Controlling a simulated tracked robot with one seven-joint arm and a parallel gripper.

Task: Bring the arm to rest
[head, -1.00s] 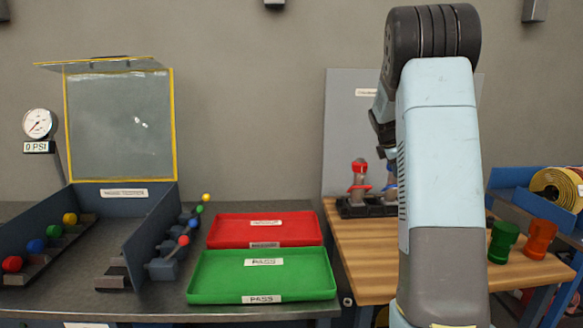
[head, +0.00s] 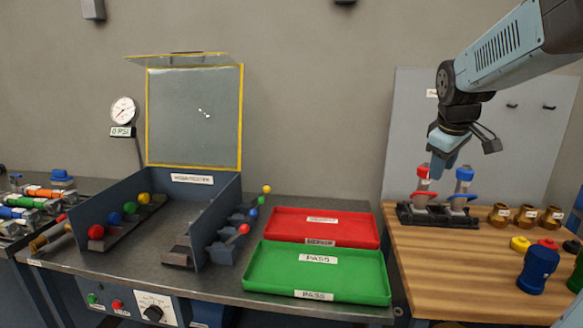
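My arm (head: 520,45) enters from the upper right and bends down at a dark joint. My gripper (head: 442,170) hangs at its end, pointing down over the back of the wooden bench, in front of the grey back panel. It appears just above or in front of a red-topped piece (head: 423,180) and a blue-topped piece (head: 463,182) standing in a black rack (head: 438,217). I cannot tell the gap between them. The fingers are small and dark, so whether they are open or hold anything is unclear.
A green PASS tray (head: 316,275) and a red tray (head: 322,228) lie on the grey table, left of the wooden bench (head: 440,265). A tester box with a raised yellow-framed lid (head: 194,115) stands further left. Brass fittings (head: 525,216) and a blue cup (head: 538,270) are on the bench.

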